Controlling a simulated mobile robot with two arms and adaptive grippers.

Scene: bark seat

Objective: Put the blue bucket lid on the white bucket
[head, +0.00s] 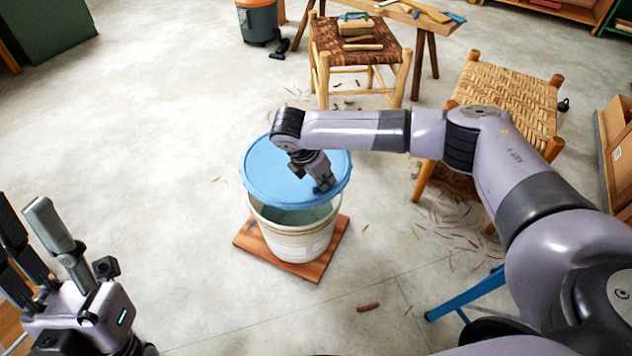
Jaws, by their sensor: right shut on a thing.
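The blue bucket lid (268,172) is a round disc held over the white bucket (303,243). My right gripper (324,186) is shut on the lid near its right front edge. The lid looks shifted toward the back of the bucket. A gap shows under its front edge, and part of the bucket's open mouth is visible there. Whether the lid touches the hidden back rim I cannot tell. The bucket stands upright on a brown wooden board (252,242). My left gripper (36,235) is at the lower left, away from the bucket, with its fingers apart.
A woven stool (508,95) stands right behind my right arm. A blue leg (465,294) shows at the lower right. Wood shavings litter the floor. The floor left of the bucket is clear.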

